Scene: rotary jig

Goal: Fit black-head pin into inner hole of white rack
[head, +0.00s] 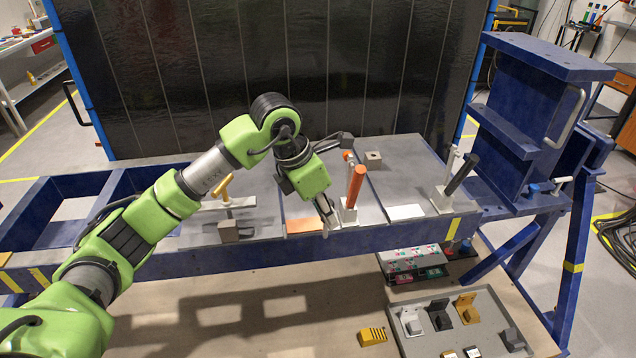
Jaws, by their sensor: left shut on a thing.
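My left gripper (325,208) reaches in from the left and hangs over the front of the blue jig (250,255), just left of the orange-handled clamp (356,185). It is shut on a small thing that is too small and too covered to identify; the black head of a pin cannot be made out. I cannot pick out the white rack or its inner hole with certainty. A flat white plate (405,212) lies on the jig to the right of the gripper. My right gripper is not in view.
A yellow-handled clamp (223,189) stands left and a black-handled clamp (462,173) right. A grey block (373,158) is behind. Below are a grey tray (412,345) of small parts, a patterned box (408,260) and a yellow striped block (372,336). A blue column (530,115) rises right.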

